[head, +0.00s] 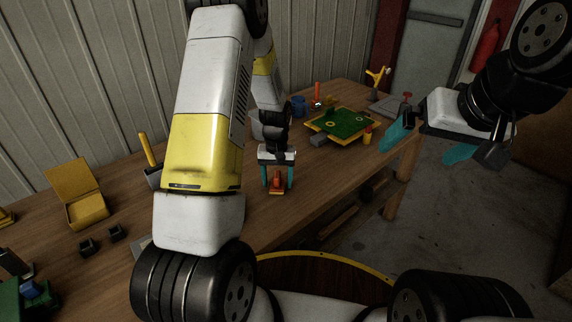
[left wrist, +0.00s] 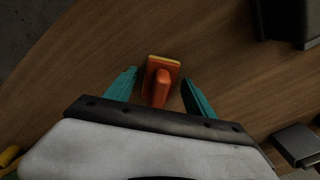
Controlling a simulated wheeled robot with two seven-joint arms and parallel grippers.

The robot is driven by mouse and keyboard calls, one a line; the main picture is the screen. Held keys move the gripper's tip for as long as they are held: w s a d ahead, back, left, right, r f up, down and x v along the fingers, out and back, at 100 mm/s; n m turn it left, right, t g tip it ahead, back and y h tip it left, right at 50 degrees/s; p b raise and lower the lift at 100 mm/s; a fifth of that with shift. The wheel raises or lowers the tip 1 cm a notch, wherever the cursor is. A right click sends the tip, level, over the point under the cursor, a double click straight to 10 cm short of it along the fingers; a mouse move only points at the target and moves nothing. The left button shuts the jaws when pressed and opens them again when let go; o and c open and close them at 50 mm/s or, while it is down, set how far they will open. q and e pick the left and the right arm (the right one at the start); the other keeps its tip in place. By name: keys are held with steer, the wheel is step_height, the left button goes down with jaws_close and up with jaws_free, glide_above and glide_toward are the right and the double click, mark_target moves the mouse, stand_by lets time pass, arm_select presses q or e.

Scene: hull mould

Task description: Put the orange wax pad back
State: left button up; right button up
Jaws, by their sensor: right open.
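The orange wax pad (head: 277,183) sits on the wooden table near its front edge, below my left gripper. In the left wrist view the pad (left wrist: 162,79) shows an orange grip on top and a pale yellow far edge. My left gripper (head: 278,180) is open and points down. Its teal fingers (left wrist: 160,88) stand on either side of the pad, with a gap on each side. My right gripper (head: 428,146) is open and empty, off the table's right side. I cannot tell which spot is the pad's own place.
A green board in a yellow frame (head: 341,123) lies at the table's far end, with a blue cup (head: 298,106) nearby. The table's front edge (head: 345,212) runs close by the pad.

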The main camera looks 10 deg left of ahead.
arm_select(q)
steer(key=shift+r, duration=0.1)
step_height(320, 180, up, 12)
step_height(320, 180, up, 10)
steer(key=t, duration=0.2)
glide_above(277, 175)
steer(key=s, duration=0.5)
steer(key=s+d+r+m+t+h, duration=0.1)
steer(key=s+r+t, duration=0.1)
steer(key=s+r, duration=0.3)
steer(key=s+d+r+m+t+h, duration=0.1)
steer(key=s+r, duration=0.5)
steer(key=s, duration=0.7)
steer(key=shift+s+t, duration=0.4)
steer(key=shift+t, duration=0.2)
steer(key=shift+d, duration=0.1)
